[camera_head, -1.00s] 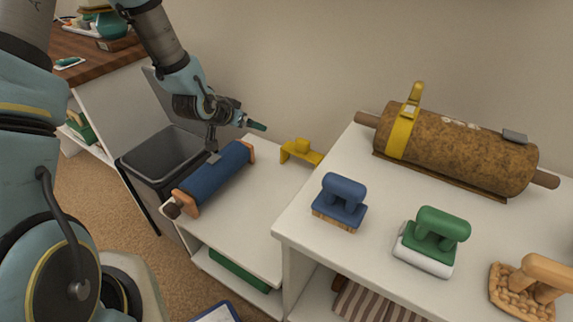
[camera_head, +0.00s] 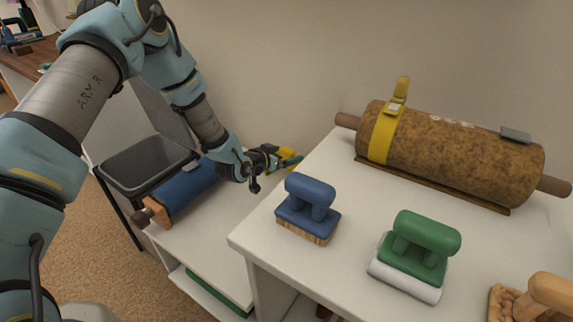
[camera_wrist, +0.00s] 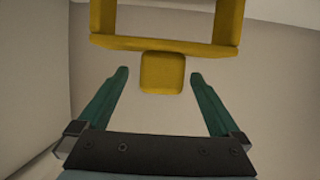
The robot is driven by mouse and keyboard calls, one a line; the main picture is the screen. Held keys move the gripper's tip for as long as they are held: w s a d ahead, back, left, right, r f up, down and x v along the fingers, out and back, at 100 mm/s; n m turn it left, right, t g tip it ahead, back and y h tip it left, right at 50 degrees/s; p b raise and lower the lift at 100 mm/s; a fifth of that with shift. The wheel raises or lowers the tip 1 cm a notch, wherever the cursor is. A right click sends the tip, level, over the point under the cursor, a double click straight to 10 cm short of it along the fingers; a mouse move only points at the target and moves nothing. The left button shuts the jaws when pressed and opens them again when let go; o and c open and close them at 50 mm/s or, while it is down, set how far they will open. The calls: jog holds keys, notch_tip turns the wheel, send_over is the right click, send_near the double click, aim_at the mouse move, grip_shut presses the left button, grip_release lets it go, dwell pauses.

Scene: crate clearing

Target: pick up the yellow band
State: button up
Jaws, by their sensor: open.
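A loose yellow band (camera_head: 287,151) lies on the lower white surface by the wall, mostly hidden behind my gripper (camera_head: 288,161). In the wrist view the yellow band (camera_wrist: 165,47) shows as a frame-like shape cut off by the top edge, with a square tab pointing toward me. My gripper (camera_wrist: 159,76) is open there, its teal fingers apart, with the tab between the tips in the picture. I cannot tell whether they touch. A second yellow band (camera_head: 382,135) with a buckle is strapped around a brown roll (camera_head: 455,160) on the higher surface.
A blue roll (camera_head: 188,193) lies on the lower surface beside a dark grey bin (camera_head: 113,176).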

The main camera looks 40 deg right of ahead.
jog(key=x, duration=0.4)
jog(key=shift+w+d, duration=0.1)
jog(key=shift+d, duration=0.1)
